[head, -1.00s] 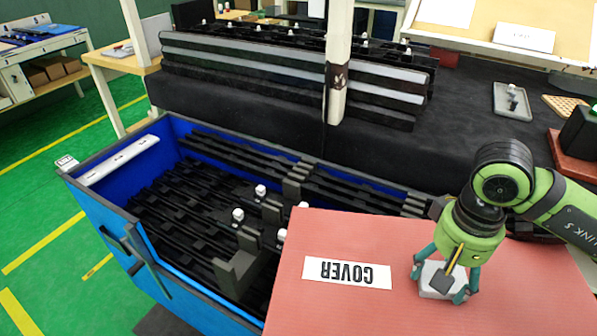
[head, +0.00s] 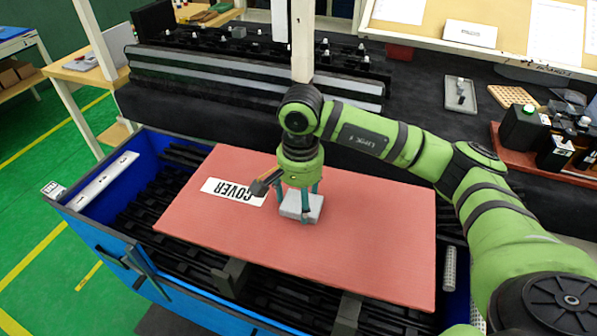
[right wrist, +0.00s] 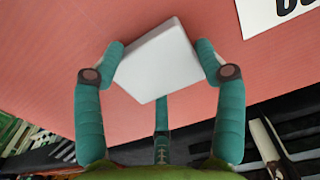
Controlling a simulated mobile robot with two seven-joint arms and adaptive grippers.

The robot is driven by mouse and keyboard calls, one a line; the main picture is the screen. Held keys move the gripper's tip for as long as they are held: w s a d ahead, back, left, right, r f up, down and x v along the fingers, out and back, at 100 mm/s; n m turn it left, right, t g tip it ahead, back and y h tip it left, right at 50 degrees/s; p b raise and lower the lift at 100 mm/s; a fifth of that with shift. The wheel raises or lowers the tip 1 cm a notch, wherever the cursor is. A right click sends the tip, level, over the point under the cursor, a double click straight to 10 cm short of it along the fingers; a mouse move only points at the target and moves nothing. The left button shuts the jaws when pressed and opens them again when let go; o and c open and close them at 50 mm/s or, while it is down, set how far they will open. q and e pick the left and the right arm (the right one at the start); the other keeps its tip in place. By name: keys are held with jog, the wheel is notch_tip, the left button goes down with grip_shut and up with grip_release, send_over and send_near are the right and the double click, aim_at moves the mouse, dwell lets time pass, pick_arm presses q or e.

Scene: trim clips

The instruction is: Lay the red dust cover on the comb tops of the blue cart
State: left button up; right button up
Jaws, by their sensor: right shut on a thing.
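The red dust cover (head: 370,236) is a flat panel with a white COVER label (head: 232,191) and a light grey block handle (head: 301,207). It spans the middle and right of the blue cart (head: 108,243), over the black combs (head: 140,213). Whether it touches the comb tops or hangs just above them I cannot tell. My right gripper (head: 300,200) is shut on the handle. The right wrist view shows its teal fingers around the handle (right wrist: 158,62), with the red cover (right wrist: 60,50) behind. My left gripper is not in view.
The cart's left end with a white strip (head: 104,180) stays uncovered. Behind stands a black-draped bench (head: 215,115) with long grey-faced racks (head: 250,85) and a pale post (head: 303,40). A grey tray (head: 461,94) and a red-brown tray with dark bottles (head: 540,150) stand at right.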

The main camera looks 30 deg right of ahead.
jog(key=shift+w+d+r+m, duration=0.1)
jog(key=shift+d+r+m, duration=0.1)
jog(key=shift+r+m, duration=0.1)
jog(key=shift+f, duration=0.2)
pick_arm(q)
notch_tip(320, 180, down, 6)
jog(key=b, duration=0.7)
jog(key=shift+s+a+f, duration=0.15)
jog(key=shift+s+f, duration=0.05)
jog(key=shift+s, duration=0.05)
pick_arm(e)
jog(key=shift+f, duration=6.8)
pick_arm(q)
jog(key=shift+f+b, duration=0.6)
jog(key=shift+b, duration=0.1)
pick_arm(e)
jog(key=shift+f, duration=0.6)
jog(key=o, duration=1.5)
jog(key=shift+r, duration=0.1)
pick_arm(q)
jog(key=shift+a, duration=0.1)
